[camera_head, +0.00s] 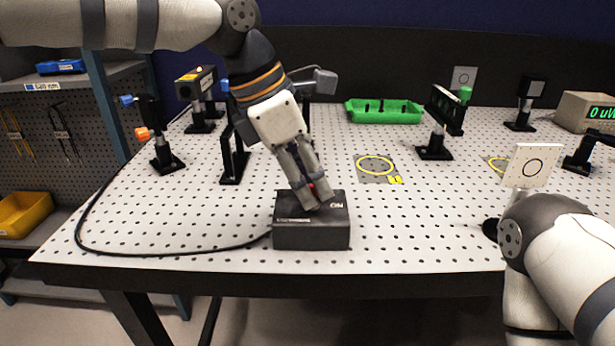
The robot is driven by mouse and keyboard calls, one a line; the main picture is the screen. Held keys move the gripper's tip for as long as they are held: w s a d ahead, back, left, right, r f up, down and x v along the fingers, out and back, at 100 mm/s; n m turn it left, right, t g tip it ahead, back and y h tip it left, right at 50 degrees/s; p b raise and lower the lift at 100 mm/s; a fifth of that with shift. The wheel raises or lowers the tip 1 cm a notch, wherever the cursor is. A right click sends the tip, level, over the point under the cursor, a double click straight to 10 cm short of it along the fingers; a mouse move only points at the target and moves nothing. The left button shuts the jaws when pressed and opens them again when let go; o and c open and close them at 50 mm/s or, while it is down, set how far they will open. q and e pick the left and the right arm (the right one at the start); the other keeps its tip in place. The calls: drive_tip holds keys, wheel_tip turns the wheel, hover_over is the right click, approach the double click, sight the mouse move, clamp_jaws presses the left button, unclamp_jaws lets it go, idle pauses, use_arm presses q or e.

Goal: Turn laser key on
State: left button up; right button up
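A dark grey box (312,236) with white lettering, partly reading "NO" or "ON", sits near the front edge of the optical table. A cable runs from its left side. My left gripper (317,200) points down onto the box's top, its fingertips at or just above the surface. A small red part (311,186) shows between the fingers; the key itself is mostly hidden by them. The fingers look close together around this spot, but I cannot tell whether they grip it.
Posts with optics stand behind the box, including a laser-like housing (196,82) at the back left. A green tray (384,111) lies at the back. A white target card (531,166) stands near my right arm. A meter (588,112) is at the far right. Table surface right of the box is clear.

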use_arm(q)
clamp_jaws()
drive_tip(key=shift+w+f+m+g, duration=0.1)
drive_tip(key=shift+f+m+g, duration=0.15)
drive_tip(key=shift+m, duration=0.45)
drive_tip(key=shift+r+m+g+b, duration=0.2)
drive_tip(key=shift+m+g+b, duration=0.15)
drive_tip(key=shift+m, duration=0.65)
unclamp_jaws()
